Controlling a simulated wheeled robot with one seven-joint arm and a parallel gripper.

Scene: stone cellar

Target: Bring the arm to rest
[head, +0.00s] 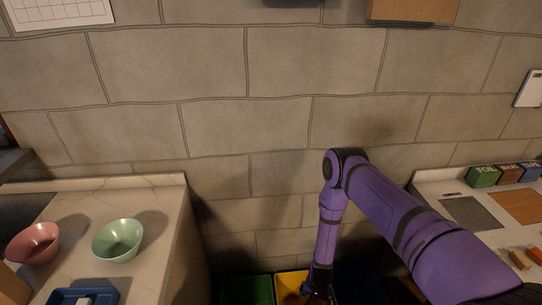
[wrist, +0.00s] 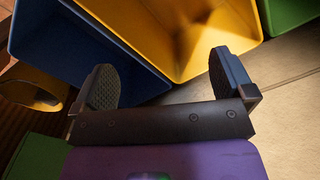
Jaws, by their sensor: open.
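My purple arm hangs down between the two counters in the head view. My gripper (head: 318,298) is low in that gap, at the bottom edge of the picture, over the yellow bin (head: 287,281). In the wrist view my gripper (wrist: 164,76) has its two dark fingers wide apart with nothing between them. The fingers are near the rims of the yellow bin (wrist: 150,32) and the blue bin (wrist: 45,35). I cannot tell whether they touch. The inside of the yellow bin that shows is empty.
A green bin (head: 246,290) stands left of the yellow one. The left counter (head: 165,215) holds a pink bowl (head: 35,244), a green bowl (head: 118,240) and a blue tray (head: 62,297). The right counter (head: 440,185) holds small labelled boxes (head: 482,176) and flat mats. A stone wall stands behind.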

